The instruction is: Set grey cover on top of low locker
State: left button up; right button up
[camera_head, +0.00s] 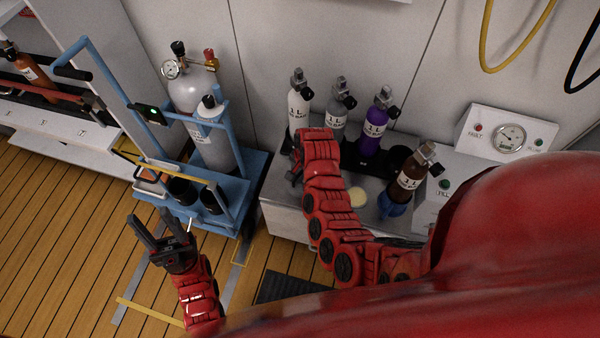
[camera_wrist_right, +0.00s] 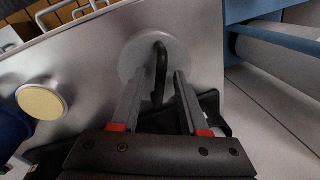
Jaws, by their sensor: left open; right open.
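The grey cover (camera_wrist_right: 134,62) is a round grey disc with a black bar handle (camera_wrist_right: 161,62). In the right wrist view it lies flat, apparently on the low locker's grey top (camera_wrist_right: 82,70), near an edge. In the head view my arm hides it. My right gripper (camera_wrist_right: 157,82) is open, its fingers on either side of the handle; in the head view it (camera_head: 296,168) is over the left part of the low locker (camera_head: 278,190). My left gripper (camera_head: 160,232) is open and empty, above the floor in front of the blue cart.
A blue cart (camera_head: 255,165) with grey cylinders stands left of the locker. White, grey, purple and brown bottles stand on the locker's back and right. A pale yellow disc (camera_head: 357,198) lies on the locker top; it also shows in the wrist view (camera_wrist_right: 42,101). A gauge panel (camera_head: 507,135) is at right.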

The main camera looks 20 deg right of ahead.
jog(key=shift+r, duration=0.25)
notch_tip(320, 180, up, 12)
jog(key=s+d+p, duration=0.1)
jog(key=p, duration=0.1)
jog(key=shift+s+f+p, duration=0.15)
jog(key=shift+s+p, duration=0.15)
jog(key=shift+p, duration=0.05)
jog(key=shift+f, duration=0.1)
